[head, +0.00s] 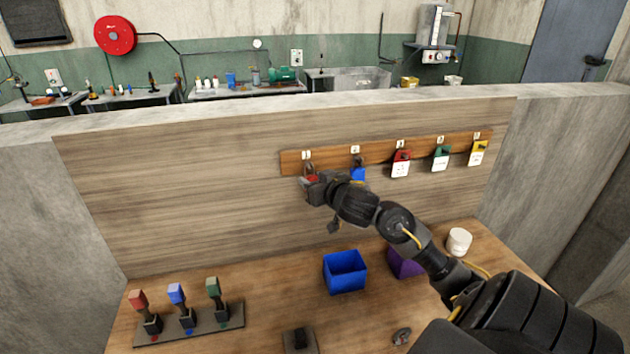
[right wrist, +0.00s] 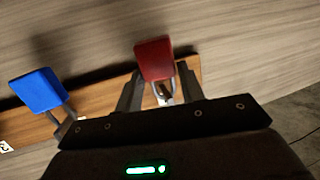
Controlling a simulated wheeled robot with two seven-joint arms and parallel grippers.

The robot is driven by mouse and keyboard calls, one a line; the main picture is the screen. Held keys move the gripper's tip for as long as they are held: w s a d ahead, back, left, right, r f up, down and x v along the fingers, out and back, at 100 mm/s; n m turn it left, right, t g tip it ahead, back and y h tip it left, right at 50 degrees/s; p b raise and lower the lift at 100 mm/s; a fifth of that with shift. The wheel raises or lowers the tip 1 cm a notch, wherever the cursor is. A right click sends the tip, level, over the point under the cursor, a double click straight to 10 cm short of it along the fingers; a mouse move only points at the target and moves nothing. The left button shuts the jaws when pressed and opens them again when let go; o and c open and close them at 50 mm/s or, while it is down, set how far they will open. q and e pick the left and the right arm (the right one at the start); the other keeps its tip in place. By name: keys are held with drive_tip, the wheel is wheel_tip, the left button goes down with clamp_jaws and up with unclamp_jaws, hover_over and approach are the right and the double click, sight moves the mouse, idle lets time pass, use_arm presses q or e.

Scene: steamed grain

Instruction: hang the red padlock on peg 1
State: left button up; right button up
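The red padlock (head: 312,179) is at peg 1, the leftmost place on the wooden peg strip (head: 290,163), with its shackle up at the peg. I cannot tell whether the shackle is fully over the peg. My right gripper (head: 308,186) is at the padlock and partly hides it. In the right wrist view the red padlock (right wrist: 155,60) lies between the two fingertips (right wrist: 158,75), close to both. Whether they press on it is unclear. My left gripper is not in view.
A blue padlock (head: 358,174) hangs close by on peg 2; red, green and yellow tagged padlocks hang farther right. Below stand a blue bin (head: 345,272), a purple bin (head: 405,263), a white cup (head: 459,241) and a lever panel (head: 205,329). A loose dark item (head: 401,336) lies in front.

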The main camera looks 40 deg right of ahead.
drive_tip(key=o, duration=0.4)
drive_tip(key=p+v, duration=0.1)
drive_tip(key=v, duration=0.9)
drive_tip(key=shift+s+r, duration=0.15)
drive_tip(key=shift+s, duration=0.25)
